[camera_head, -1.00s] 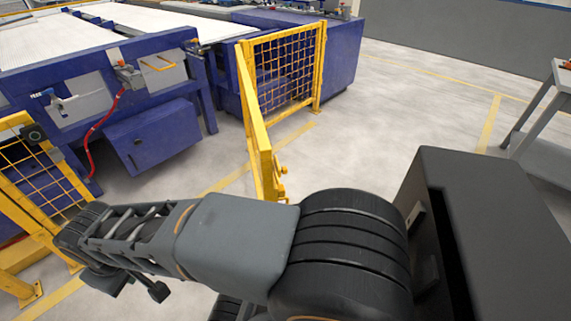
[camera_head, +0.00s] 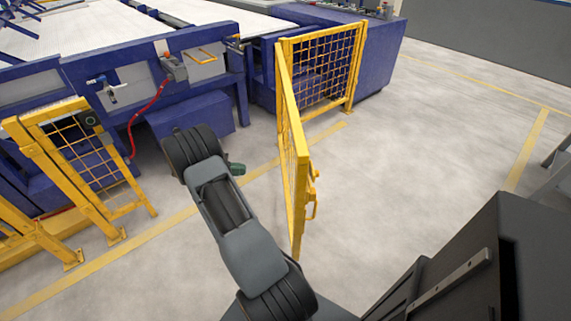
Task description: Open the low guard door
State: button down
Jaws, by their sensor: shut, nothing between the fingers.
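The low guard door (camera_head: 291,140) is a yellow frame panel, seen nearly edge-on. It stands swung out from the fence line, its far end by the yellow mesh fence panel (camera_head: 322,68) and its free end toward me. A yellow handle (camera_head: 312,195) sits on its right face near the free end. A wide gap lies between the door and the left fence panel (camera_head: 90,160). My arm reaches up into this gap, left of the door and apart from it in the picture.
A blue machine (camera_head: 190,125) with a red hose (camera_head: 148,118) stands behind the gap. Grey floor (camera_head: 420,150) is clear right of the door. A grey table (camera_head: 555,165) is at the right edge.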

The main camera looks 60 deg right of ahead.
jog(key=s+d+f+g+h, duration=0.1)
jog(key=s+d+f, duration=0.1)
jog(key=s+d, duration=0.9)
jog(key=shift+s+f+n+g, duration=0.15)
jog(key=shift+n+g, duration=0.25)
